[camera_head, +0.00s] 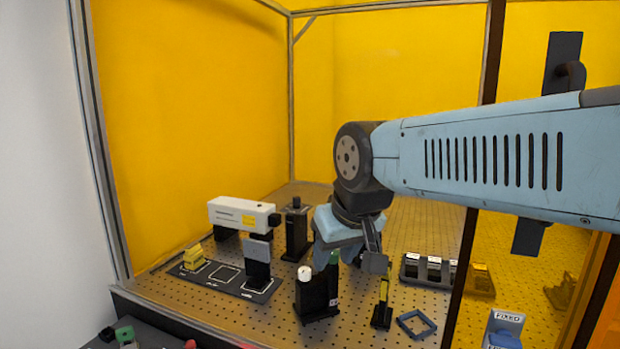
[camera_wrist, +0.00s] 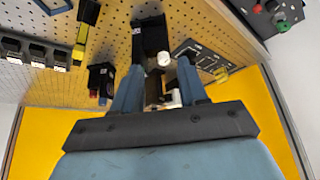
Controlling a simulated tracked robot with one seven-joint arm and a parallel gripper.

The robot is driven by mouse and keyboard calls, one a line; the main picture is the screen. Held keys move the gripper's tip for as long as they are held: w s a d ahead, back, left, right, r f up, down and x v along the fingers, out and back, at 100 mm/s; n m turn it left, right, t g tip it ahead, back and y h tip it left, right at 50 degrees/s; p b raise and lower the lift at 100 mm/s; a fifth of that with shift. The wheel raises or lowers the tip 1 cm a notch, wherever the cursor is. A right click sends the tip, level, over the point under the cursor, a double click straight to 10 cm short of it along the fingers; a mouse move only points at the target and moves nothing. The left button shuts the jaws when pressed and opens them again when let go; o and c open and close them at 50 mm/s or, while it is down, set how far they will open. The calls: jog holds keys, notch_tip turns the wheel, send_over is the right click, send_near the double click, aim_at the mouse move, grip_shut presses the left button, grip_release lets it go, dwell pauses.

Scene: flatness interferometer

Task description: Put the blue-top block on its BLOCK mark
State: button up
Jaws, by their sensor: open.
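I cannot make out a blue-top block for certain. In the wrist view a small dark block (camera_wrist: 102,80) with small red and blue spots stands left of my fingers; in the head view my arm seems to hide that area. A dark plate (camera_head: 212,286) with white-outlined marks lies at the left of the table. Its labels are too small to read. Its middle outline is bare. My gripper (camera_head: 352,264) is open, above the table beside a black block with a white knob (camera_head: 317,297). In the wrist view nothing shows held between its fingers (camera_wrist: 160,72).
A yellow stepped piece (camera_head: 193,258) and a grey-topped black block (camera_head: 258,265) stand on the plate. A white instrument (camera_head: 240,215) and black post (camera_head: 296,232) stand behind. A black-yellow piece (camera_head: 382,312), blue frame (camera_head: 401,319) and black tray (camera_head: 411,270) are to the right.

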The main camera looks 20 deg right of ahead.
jog(key=shift+o, duration=0.3)
jog(key=shift+o, duration=0.9)
jog(key=shift+w+r, duration=0.1)
jog(key=shift+r, duration=0.05)
jog(key=shift+o, duration=0.4)
jog(key=w+d+r+m+g, duration=0.1)
jog(key=w+r, duration=0.3)
jog(key=w, duration=0.4)
jog(key=shift+w+d+m, duration=0.2)
jog(key=shift+d+m, duration=0.2)
jog(key=shift+m, duration=0.2)
jog(key=w+d+f+m+g, duration=0.15)
jog(key=w+d, duration=0.25)
jog(key=w, duration=0.5)
jog(key=w+d+m+g, duration=0.25)
jog(key=w+d, duration=0.25)
jog(key=w, duration=0.4)
jog(key=w+d+f+m+g, duration=0.1)
jog(key=w+d+m, duration=0.25)
jog(key=w, duration=0.55)
jog(key=shift+n, duration=0.35)
notch_tip(320, 180, down, 14)
jog(key=shift+s+d+r, duration=0.1)
jog(key=shift+s+r, duration=0.05)
